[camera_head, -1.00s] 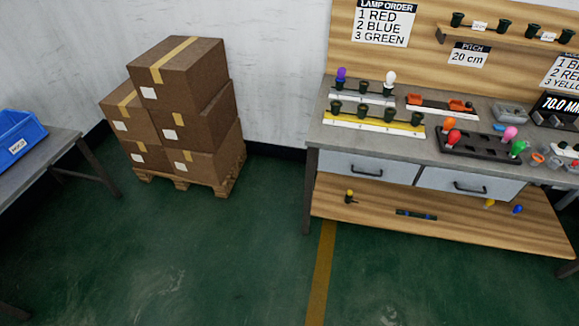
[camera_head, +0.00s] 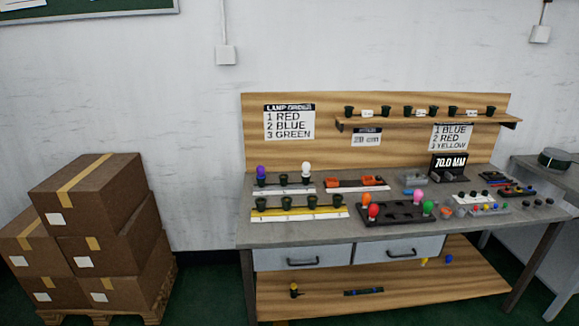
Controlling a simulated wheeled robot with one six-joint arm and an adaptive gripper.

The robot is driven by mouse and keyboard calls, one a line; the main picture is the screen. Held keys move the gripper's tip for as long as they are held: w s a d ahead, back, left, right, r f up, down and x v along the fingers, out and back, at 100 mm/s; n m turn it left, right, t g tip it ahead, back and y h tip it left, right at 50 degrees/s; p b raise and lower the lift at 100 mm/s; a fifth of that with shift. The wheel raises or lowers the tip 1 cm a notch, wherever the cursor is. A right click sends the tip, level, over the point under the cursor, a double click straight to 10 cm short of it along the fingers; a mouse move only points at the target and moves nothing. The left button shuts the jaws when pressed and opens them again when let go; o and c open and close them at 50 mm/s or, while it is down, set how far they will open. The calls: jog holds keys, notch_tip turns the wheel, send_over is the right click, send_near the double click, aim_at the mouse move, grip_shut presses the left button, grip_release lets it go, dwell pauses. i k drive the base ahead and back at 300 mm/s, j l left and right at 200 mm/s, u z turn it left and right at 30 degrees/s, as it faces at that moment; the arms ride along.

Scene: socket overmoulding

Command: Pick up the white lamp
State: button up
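The white lamp (camera_head: 306,169) stands upright at the back left of the workbench (camera_head: 370,231). It sits in the right-hand black socket of a short rack (camera_head: 284,189). A purple lamp (camera_head: 261,172) stands in the left-hand socket of the same rack, and the socket between them looks empty. My gripper is not in view.
A yellow strip with several black sockets (camera_head: 299,213) lies in front of the rack. A dark tray (camera_head: 399,214) with coloured lamps is to its right. Stacked boxes (camera_head: 97,236) stand left of the bench. A lower shelf (camera_head: 390,283) holds small parts.

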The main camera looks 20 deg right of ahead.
aim_at(306, 165)
jog(key=i+l, duration=0.15)
jog(key=l, duration=0.25)
jog(key=i+l, duration=0.15)
jog(key=l, duration=0.2)
jog(key=i+l, duration=0.1)
jog(key=l, duration=0.3)
jog(key=i+l, duration=0.15)
jog(key=l, duration=0.2)
